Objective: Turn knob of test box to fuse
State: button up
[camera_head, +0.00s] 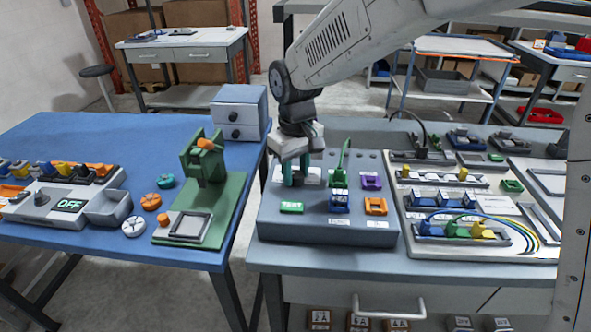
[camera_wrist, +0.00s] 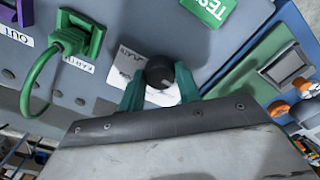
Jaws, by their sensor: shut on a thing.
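The test box (camera_head: 325,231) is a blue-grey box on the right-hand bench, with a green TEST label (camera_head: 292,207) on its top; the label also shows in the wrist view (camera_wrist: 210,8). Its dark round knob (camera_wrist: 159,70) sits on a white plate (camera_wrist: 128,66) with small lettering. My gripper (camera_head: 298,175) is over the box's back left corner, and its teal fingers are shut on the knob, one on each side. In the wrist view the gripper (camera_wrist: 160,88) covers part of the plate. I cannot tell which marking the knob points to.
A green plug with a cable (camera_wrist: 75,38) stands close beside the knob. Blue, purple (camera_head: 371,181) and orange (camera_head: 376,206) sockets are on the box. A green stand (camera_head: 222,200) and an OFF box (camera_head: 38,209) are on the blue table. A fuse board lies right.

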aim_at(296, 174)
jog(key=m, duration=0.4)
jog(key=shift+m, duration=2.2)
jog(key=o, duration=1)
jog(key=shift+c, duration=0.2)
notch_tip(296, 174, up, 8)
